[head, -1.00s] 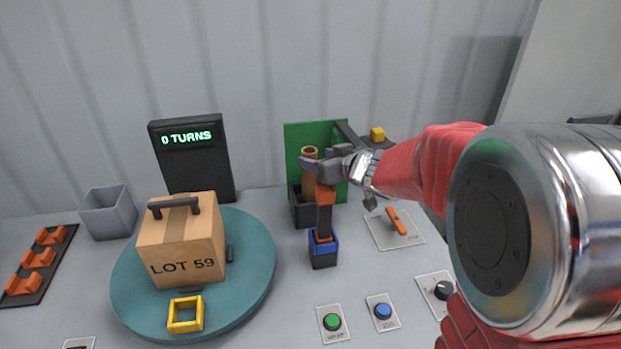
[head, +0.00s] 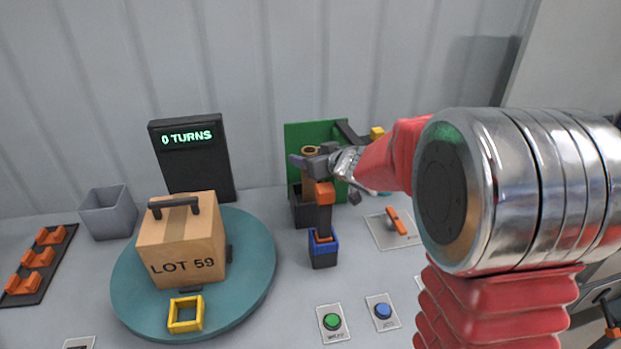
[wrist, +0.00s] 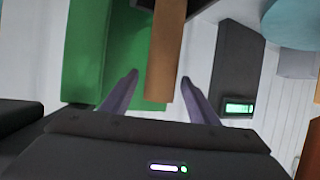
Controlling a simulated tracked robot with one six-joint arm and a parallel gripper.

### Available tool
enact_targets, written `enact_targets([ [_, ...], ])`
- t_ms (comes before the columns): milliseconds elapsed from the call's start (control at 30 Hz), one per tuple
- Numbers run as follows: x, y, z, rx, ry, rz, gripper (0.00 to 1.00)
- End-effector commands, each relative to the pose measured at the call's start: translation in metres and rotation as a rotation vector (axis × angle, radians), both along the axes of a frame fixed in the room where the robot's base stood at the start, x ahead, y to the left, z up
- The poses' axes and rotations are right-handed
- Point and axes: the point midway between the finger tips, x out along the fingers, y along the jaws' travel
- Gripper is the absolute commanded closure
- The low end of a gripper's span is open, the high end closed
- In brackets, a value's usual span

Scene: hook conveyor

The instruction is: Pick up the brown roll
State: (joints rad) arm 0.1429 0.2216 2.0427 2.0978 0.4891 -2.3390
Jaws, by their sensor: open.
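The brown roll (head: 309,172) stands upright in a dark holder (head: 303,208) in front of a green panel (head: 298,138) in the head view. My gripper (head: 304,161) is at the roll's upper part and hides some of it. In the wrist view the roll (wrist: 166,50) reaches in from the top between the two open fingers of my gripper (wrist: 160,95). A gap shows between the roll and the left finger; the right finger is nearer the roll.
An orange-and-black tool (head: 325,205) stands in a blue holder (head: 323,250) just in front. A LOT 59 box (head: 182,240) sits on the teal turntable (head: 255,265) to the left. Green (head: 332,321) and blue (head: 383,311) buttons lie in front.

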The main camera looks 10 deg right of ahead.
Motion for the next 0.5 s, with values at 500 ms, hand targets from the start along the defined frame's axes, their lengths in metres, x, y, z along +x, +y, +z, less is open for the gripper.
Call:
enact_targets([
  [500,-0.0003,-0.0007,0.0001,0.001,0.000,-0.001,0.56],
])
